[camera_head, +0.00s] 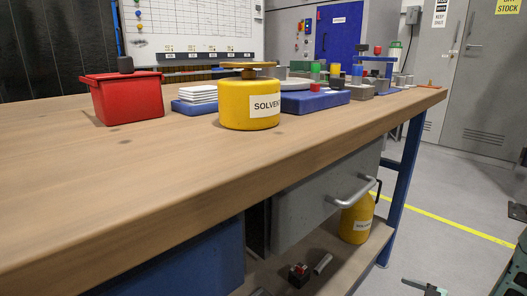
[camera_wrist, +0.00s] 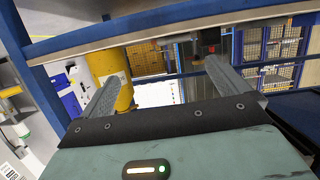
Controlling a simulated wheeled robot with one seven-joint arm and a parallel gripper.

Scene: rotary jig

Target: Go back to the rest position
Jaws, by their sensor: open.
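My gripper (camera_wrist: 160,75) shows in the wrist view with its two grey fingers spread wide apart. Nothing is held between them. It points toward a background of blue frames, a yellow cylinder (camera_wrist: 113,70) and a white panel (camera_wrist: 156,94), all beyond the fingers. In the head view a teal piece, which looks like part of my arm, shows at the lower right edge, off the workbench (camera_head: 160,165).
On the bench stand a red bin (camera_head: 125,100), a yellow solvent can (camera_head: 248,108), a stack of white plates (camera_head: 198,93) and a blue block (camera_head: 315,101). A grey drawer (camera_head: 310,210) with a handle sits underneath. The floor at right is mostly open.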

